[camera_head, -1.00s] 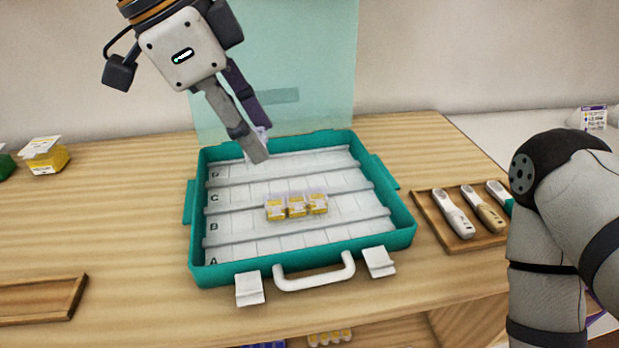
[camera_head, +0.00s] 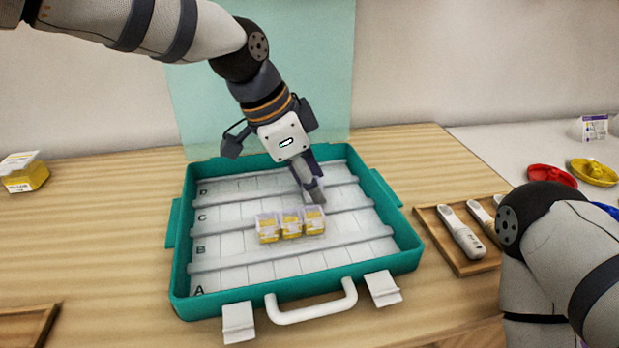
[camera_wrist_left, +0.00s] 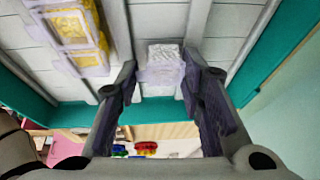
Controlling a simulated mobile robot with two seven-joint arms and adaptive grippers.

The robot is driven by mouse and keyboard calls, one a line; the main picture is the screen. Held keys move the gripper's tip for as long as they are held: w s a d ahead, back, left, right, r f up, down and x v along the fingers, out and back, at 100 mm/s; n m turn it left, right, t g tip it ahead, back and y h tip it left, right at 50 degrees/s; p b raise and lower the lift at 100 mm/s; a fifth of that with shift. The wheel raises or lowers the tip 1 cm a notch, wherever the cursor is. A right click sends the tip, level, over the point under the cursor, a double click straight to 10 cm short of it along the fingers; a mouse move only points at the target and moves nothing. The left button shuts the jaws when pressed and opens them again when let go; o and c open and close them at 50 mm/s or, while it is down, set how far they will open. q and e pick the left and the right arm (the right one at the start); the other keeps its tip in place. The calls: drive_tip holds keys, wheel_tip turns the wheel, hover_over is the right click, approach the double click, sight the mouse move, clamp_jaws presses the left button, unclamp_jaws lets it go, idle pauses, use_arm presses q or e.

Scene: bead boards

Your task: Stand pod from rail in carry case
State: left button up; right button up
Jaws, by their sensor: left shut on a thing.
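The teal carry case (camera_head: 294,285) stands open on the table, its white rows marked A to D. Three pods with yellow contents (camera_head: 291,224) stand side by side near its middle; some also show in the left wrist view (camera_wrist_left: 75,25). My left gripper (camera_head: 314,192) is inside the case, just behind the rightmost yellow pod. In the left wrist view its fingers (camera_wrist_left: 160,85) are shut on a pale, clear-sided pod (camera_wrist_left: 164,62). The fingers mostly hide this pod in the head view. Whether it touches the case floor I cannot tell. My right gripper is out of view.
A wooden tray (camera_head: 447,248) with white handheld tools lies right of the case. A yellow box (camera_head: 25,176) is at far left. Another wooden tray (camera_head: 28,326) is at front left. A see-through teal panel (camera_head: 200,105) stands behind. Red (camera_head: 552,177) and yellow (camera_head: 594,172) dishes are at far right.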

use_arm(q)
drive_tip(key=shift+s, duration=0.1)
drive_tip(key=o, duration=0.8)
drive_tip(key=shift+f, duration=0.15)
drive_tip(key=v, duration=1.2)
drive_tip(key=shift+p, duration=0.35)
